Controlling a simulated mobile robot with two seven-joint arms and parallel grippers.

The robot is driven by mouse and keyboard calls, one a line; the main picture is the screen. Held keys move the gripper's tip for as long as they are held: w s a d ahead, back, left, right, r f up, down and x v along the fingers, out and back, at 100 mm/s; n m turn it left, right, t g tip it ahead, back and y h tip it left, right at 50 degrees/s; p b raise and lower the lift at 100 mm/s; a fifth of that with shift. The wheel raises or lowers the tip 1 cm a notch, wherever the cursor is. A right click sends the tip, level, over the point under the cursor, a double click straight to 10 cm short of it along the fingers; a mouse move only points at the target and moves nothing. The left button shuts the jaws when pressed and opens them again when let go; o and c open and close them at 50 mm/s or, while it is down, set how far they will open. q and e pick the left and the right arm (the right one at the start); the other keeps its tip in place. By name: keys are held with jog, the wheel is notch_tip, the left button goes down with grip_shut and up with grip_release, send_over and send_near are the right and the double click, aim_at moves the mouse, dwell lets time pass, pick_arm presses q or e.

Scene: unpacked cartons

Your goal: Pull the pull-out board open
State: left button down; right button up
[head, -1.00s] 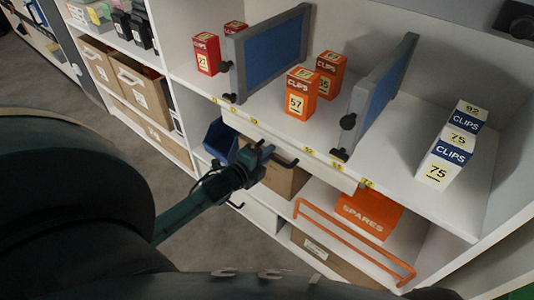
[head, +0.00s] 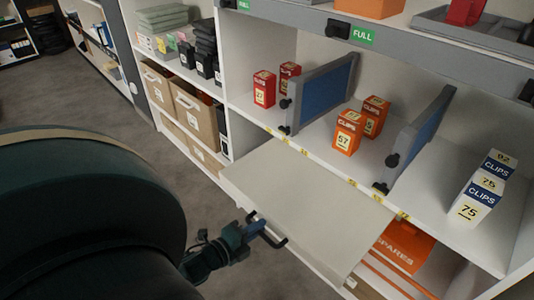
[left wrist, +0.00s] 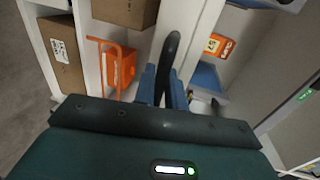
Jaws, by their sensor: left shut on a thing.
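The pull-out board (head: 300,198) is a flat pale panel standing out from under the shelf with the clips boxes. A dark bar handle (head: 272,238) is on its front edge. My left gripper (head: 256,228) is shut on this handle at the board's front left. In the left wrist view the dark curved handle (left wrist: 168,62) runs between the fingers of the gripper (left wrist: 162,88). My right gripper is not in view.
Blue-panelled dividers (head: 322,92) and orange clips boxes (head: 347,132) stand on the shelf above the board. An orange spares bin (head: 405,245) sits below at the right. Open grey floor (head: 70,95) lies at the left.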

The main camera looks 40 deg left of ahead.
pick_arm(q)
jog(key=shift+f+p+v, duration=0.15)
jog(key=shift+f+v, duration=0.05)
jog(key=shift+v, duration=0.65)
jog(key=shift+f+p+v, duration=0.15)
jog(key=shift+v, duration=0.75)
jog(key=shift+f+p+v, duration=0.15)
jog(key=shift+f+v, duration=0.05)
jog(key=shift+v, duration=0.65)
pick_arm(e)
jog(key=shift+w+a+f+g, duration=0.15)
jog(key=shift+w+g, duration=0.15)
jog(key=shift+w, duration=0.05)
pick_arm(q)
jog(key=c, duration=1.8)
grip_release()
jog(key=shift+s, duration=0.1)
jog(key=v, duration=1.3)
jog(key=shift+d+p, duration=0.1)
jog(key=shift+p, duration=0.2)
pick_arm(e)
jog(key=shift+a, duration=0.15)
pick_arm(q)
jog(key=shift+r, duration=0.1)
